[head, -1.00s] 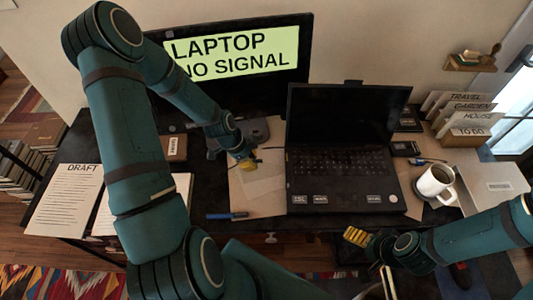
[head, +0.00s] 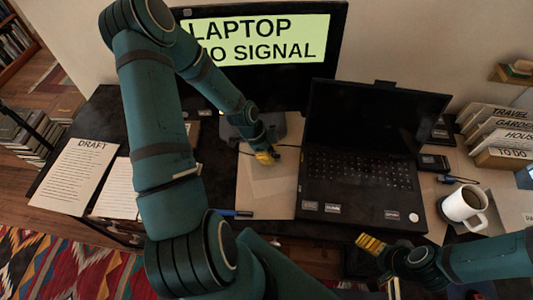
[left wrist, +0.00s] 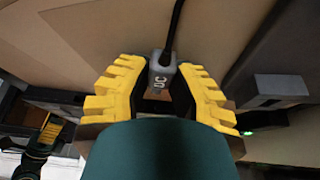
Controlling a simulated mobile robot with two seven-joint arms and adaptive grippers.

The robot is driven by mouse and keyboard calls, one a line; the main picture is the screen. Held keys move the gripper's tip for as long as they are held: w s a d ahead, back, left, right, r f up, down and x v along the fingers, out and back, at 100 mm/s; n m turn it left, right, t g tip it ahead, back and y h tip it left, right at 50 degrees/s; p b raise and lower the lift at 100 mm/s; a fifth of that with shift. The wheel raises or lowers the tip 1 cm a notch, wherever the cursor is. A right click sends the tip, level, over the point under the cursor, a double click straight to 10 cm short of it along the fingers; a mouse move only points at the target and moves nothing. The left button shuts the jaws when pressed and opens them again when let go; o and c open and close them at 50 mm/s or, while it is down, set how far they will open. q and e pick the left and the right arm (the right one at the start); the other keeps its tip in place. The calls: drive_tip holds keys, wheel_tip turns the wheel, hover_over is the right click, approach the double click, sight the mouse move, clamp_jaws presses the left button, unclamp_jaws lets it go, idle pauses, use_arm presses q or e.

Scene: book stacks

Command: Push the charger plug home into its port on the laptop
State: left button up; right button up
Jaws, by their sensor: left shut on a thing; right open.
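The open black laptop (head: 360,172) stands on the desk with a dark screen. My left gripper (head: 266,156) is just left of it, low over the desk. In the left wrist view, its yellow fingers (left wrist: 160,82) are shut on the small grey charger plug (left wrist: 162,76), with a black cable running up from it. At the right of that view is a dark edge with a grey block (left wrist: 280,90) and a green light; the port opening cannot be made out. The plug is apart from that edge. My right gripper (head: 371,243) is open and empty before the laptop's front edge.
A white mug (head: 462,206) stands right of the laptop. A monitor (head: 262,50) reading "LAPTOP NO SIGNAL" stands behind. A blue pen (head: 236,213) lies on the tan mat (head: 262,200). Papers (head: 78,175) lie at left.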

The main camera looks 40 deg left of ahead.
sight(297, 162)
use_arm(q)
drive_tip(key=shift+w+d+b, duration=0.3)
drive_tip(key=shift+w+d, duration=0.1)
drive_tip(key=shift+d, duration=0.3)
drive_tip(key=shift+w+d+b, duration=0.25)
drive_tip(key=shift+w+d, duration=0.15)
drive_tip(key=shift+d, duration=0.3)
drive_tip(key=shift+w+d+b, duration=0.3)
drive_tip(key=shift+w+d, duration=0.1)
drive_tip(key=shift+d, duration=0.3)
drive_tip(key=shift+w+d+b, duration=0.4)
drive_tip(key=shift+d, duration=0.35)
drive_tip(key=shift+w+d+b, duration=0.4)
drive_tip(key=shift+d, duration=0.35)
idle(0.3)
drive_tip(key=o, duration=0.8)
drive_tip(key=shift+o, duration=0.2)
drive_tip(key=shift+a+r, duration=0.1)
drive_tip(key=shift+r, duration=0.1)
drive_tip(key=v, duration=0.7)
drive_tip(key=shift+s+a+r, duration=0.1)
drive_tip(key=shift+s+r, duration=0.2)
